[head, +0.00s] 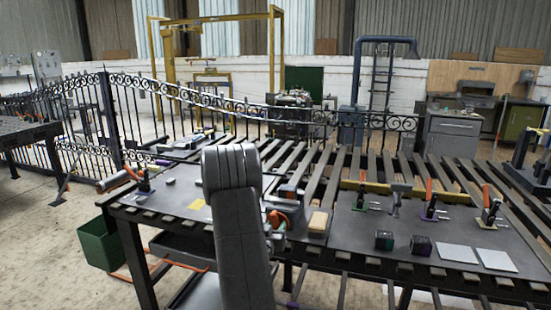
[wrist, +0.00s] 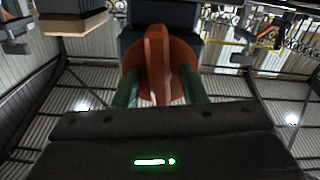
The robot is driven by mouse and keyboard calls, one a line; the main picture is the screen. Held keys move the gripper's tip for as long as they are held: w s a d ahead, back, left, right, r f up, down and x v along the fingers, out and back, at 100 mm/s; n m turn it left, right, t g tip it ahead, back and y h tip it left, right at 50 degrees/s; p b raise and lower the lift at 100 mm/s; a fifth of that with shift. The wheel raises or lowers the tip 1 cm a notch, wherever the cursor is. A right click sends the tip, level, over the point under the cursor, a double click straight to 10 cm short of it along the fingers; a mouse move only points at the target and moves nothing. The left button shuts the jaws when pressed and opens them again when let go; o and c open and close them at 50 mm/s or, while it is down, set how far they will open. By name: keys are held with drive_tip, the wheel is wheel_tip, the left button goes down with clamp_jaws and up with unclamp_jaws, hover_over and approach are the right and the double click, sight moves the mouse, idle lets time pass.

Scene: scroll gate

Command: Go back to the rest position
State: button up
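My gripper (wrist: 162,92) shows in the wrist view as two dark green fingers rising from a black body with a green light. The fingers stand apart. An orange, rounded thing with a raised middle ridge (wrist: 157,60) lies between or just beyond their tips. I cannot tell whether the fingers touch it. In the head view my grey arm stands in front of the workbench (head: 353,222) and hides most of the gripper. An orange part (head: 284,206) shows just right of the arm, low over the bench.
A tan-topped block (head: 318,221), two small dark cubes (head: 384,240) (head: 421,245), pale square plates (head: 457,252) and several orange-handled clamps (head: 430,206) are on the bench. A black scroll gate (head: 118,125) stands behind at left.

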drive_tip(key=shift+r+n+p, duration=0.2)
drive_tip(key=shift+n+p, duration=1.3)
drive_tip(key=shift+p, duration=1.8)
drive_tip(key=shift+s+f, duration=0.1)
drive_tip(key=b+v, duration=0.2)
drive_tip(key=v, duration=0.6)
drive_tip(key=shift+s, duration=0.2)
drive_tip(key=shift+a, duration=0.15)
